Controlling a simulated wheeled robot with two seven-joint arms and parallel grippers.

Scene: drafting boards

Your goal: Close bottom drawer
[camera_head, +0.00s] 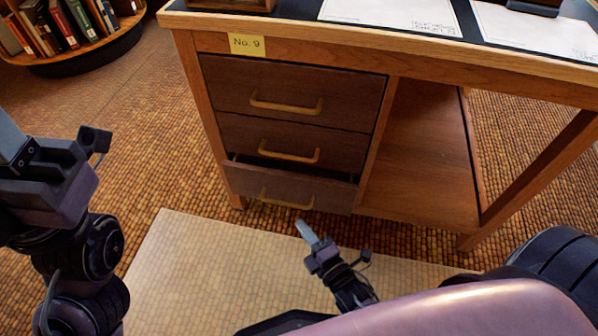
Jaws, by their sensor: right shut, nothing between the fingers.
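The wooden desk (203,105) holds a stack of three dark drawers with brass-coloured handles. The bottom drawer (332,194) stands a little way out, with a dark gap showing above its front. Its handle (287,199) runs across the front. The middle drawer (235,131) and the top drawer (232,86) look shut. My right gripper (305,229) is shut and empty, just below and in front of the bottom drawer's handle; I cannot tell whether it touches the drawer. My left gripper (10,135) is at the left edge, partly cut off, away from the desk.
A yellow label (246,43) reading "No. 9" is on the desk's front edge. Papers (392,14) lie on the desktop. A pale mat (190,262) covers the floor before the desk. A round bookshelf (88,58) stands at the upper left. An open space lies right of the drawers.

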